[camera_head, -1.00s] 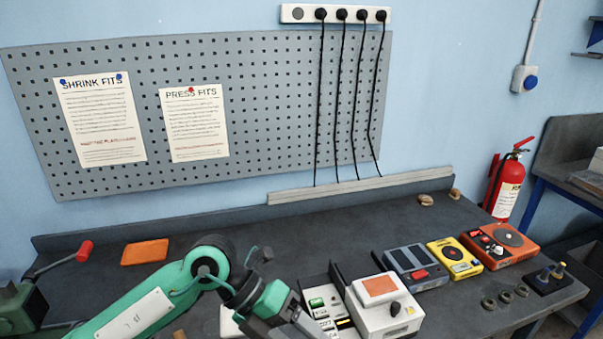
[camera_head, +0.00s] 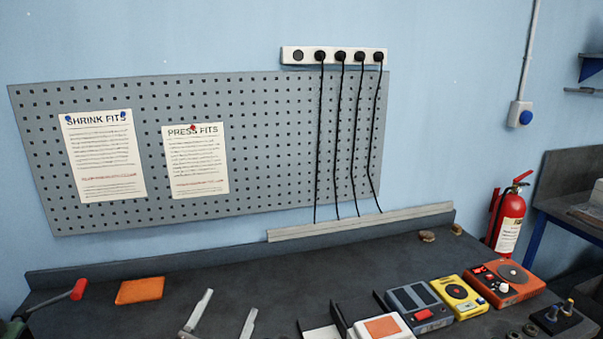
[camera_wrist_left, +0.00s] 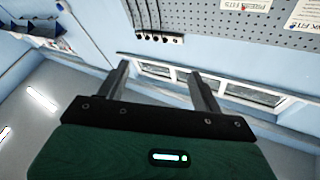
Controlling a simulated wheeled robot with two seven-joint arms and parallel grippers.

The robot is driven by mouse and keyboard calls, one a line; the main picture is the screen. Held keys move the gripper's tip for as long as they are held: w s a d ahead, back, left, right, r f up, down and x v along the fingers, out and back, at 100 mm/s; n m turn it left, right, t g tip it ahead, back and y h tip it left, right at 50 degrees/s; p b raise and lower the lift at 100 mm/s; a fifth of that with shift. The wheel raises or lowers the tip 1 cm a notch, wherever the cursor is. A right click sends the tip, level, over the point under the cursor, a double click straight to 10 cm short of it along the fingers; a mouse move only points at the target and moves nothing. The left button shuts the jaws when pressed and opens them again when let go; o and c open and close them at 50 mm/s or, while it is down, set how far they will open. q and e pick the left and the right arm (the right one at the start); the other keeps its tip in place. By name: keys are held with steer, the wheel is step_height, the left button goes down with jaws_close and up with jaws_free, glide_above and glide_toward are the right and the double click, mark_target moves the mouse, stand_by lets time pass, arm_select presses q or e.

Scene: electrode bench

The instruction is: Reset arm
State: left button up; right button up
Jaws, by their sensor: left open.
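My left gripper (camera_head: 223,312) shows at the bottom edge of the head view as two pale fingers, spread apart with nothing between them. They stand over the front part of the dark bench (camera_head: 290,275), between the orange pad and the white device. In the left wrist view my left gripper (camera_wrist_left: 163,80) also shows open and empty, its fingers pointing towards the wall and windows. The rest of the left arm is out of the head view. My right gripper is not in view.
An orange pad (camera_head: 140,290) lies at the bench's left. A white device (camera_head: 359,332), a grey device (camera_head: 418,306), a yellow device (camera_head: 459,296) and an orange-red device (camera_head: 508,282) stand on the right. A fire extinguisher (camera_head: 508,222) stands beyond. The bench middle is clear.

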arm_select(q)
steer(key=s+a+f+n+g+y, duration=0.2)
steer(key=s+a+f+g, duration=0.1)
steer(key=f, duration=0.5)
steer(key=s+a+f+n+g+y, duration=0.2)
steer(key=s+f+g, duration=0.3)
steer(key=f, duration=0.3)
steer(key=s+a+f+n+g+y, duration=0.2)
steer(key=s+a+f+g, duration=0.2)
steer(key=f, duration=0.4)
steer(key=shift+s+a, duration=0.25)
steer(key=shift+s, duration=0.2)
steer(key=s+f+g, duration=0.5)
steer(key=s, duration=0.6)
step_height(320, 180, down, 35)
steer(key=g+b, duration=0.2)
steer(key=b, duration=0.2)
steer(key=s+a+f+b, duration=0.2)
steer(key=s+f, duration=0.7)
steer(key=f, duration=0.3)
steer(key=s+a+f+g+b, duration=0.1)
steer(key=s+f+b, duration=0.1)
steer(key=s+f, duration=0.8)
step_height(320, 180, down, 2)
steer(key=shift+s+a+f, duration=0.1)
steer(key=shift+s+a, duration=0.15)
steer(key=shift+a, duration=0.15)
